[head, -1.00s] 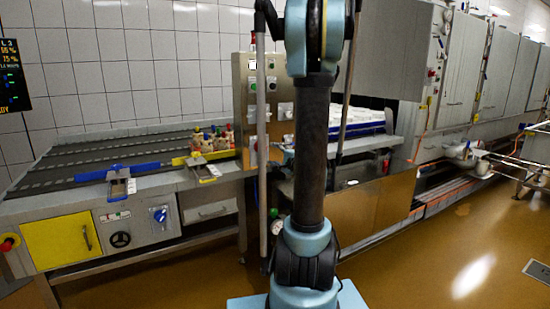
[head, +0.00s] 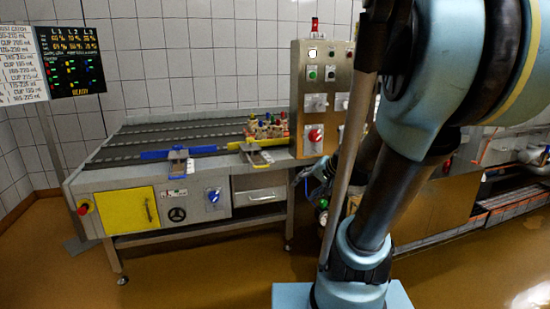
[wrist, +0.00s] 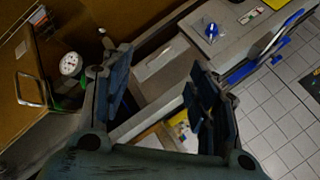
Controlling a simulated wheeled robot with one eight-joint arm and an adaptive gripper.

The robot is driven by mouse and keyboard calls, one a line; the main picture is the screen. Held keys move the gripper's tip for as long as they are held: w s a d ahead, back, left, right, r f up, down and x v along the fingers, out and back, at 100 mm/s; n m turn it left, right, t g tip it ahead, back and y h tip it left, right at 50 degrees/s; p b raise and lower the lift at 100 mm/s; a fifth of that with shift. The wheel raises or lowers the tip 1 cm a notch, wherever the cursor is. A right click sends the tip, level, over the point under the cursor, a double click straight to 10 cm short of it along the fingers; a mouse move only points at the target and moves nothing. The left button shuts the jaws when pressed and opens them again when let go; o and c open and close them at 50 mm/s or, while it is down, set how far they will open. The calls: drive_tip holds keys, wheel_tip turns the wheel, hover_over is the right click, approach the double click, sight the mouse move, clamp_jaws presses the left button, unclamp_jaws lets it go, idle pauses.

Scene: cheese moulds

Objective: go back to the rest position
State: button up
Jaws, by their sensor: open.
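My gripper (wrist: 160,105) shows in the wrist view with its two dark fingers spread wide apart, open, and I see nothing between them. Beyond the fingers lie the front of the conveyor machine and its drawer, seen at a tilt. In the head view my arm stands at the right and covers part of the scene.
The conveyor table (head: 100,178) stands at the left with a yellow door (head: 129,209). Small items (head: 266,128) sit at its far end, beside the control cabinet (head: 312,100). A display board (head: 72,62) hangs at the left. The brown floor (head: 200,275) in front is clear.

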drive_tip(key=s+d+f+n+g+h, duration=0.2)
drive_tip(key=s+d, duration=0.1)
drive_tip(key=s, duration=0.5)
drive_tip(key=s+d+f+n+g+h, duration=0.2)
drive_tip(key=s+d+f+h, duration=0.1)
drive_tip(key=s, duration=0.5)
drive_tip(key=shift+d+n+g+h, duration=0.3)
drive_tip(key=shift+d+n, duration=0.1)
drive_tip(key=shift+d, duration=0.35)
drive_tip(key=shift+f, duration=0.1)
drive_tip(key=shift+w+f, duration=0.2)
drive_tip(key=shift+w, duration=0.3)
